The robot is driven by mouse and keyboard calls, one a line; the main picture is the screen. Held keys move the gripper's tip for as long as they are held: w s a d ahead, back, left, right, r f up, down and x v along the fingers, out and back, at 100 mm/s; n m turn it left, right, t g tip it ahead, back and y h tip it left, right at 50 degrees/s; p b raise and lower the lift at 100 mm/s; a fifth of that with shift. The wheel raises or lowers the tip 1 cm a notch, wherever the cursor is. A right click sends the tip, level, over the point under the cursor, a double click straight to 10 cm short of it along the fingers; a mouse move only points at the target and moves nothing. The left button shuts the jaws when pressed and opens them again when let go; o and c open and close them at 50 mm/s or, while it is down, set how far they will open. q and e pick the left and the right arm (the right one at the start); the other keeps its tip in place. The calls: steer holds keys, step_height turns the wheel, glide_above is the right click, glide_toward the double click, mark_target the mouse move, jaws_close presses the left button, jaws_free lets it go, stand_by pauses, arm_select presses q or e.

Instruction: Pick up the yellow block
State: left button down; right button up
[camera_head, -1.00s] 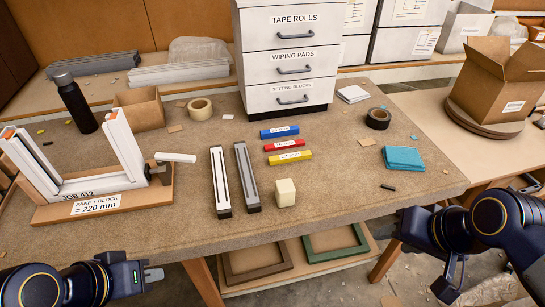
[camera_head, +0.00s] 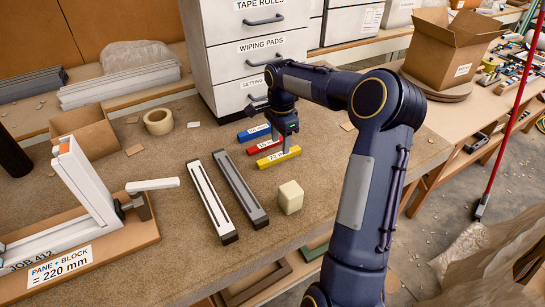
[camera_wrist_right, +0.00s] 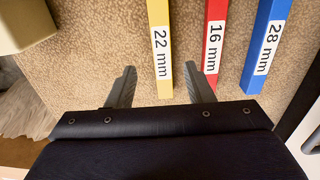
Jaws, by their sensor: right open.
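The yellow block (camera_head: 277,157), labelled 22 mm, lies on the workbench in front of the red and blue blocks. My right gripper (camera_head: 282,145) is open at the yellow block in the head view. In the right wrist view, the near end of the yellow block (camera_wrist_right: 159,40) shows between the two spread fingers of the right gripper (camera_wrist_right: 160,70). The fingers look apart from it; I cannot tell how far down they reach. The right finger overlaps the red block's end in that view. My left gripper is out of view.
The red block (camera_wrist_right: 215,40) and blue block (camera_wrist_right: 265,45) lie close beside the yellow one. A cream block (camera_head: 290,197) and two slotted bars (camera_head: 210,200) (camera_head: 240,190) are nearer the bench front. The drawer cabinet (camera_head: 245,55) stands just behind.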

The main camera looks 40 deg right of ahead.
mark_target(279, 155)
steer(key=f+p, duration=0.1)
steer(key=f, duration=0.4)
steer(key=shift+w+f, duration=0.15)
steer(key=shift+w, duration=0.05)
jaws_close()
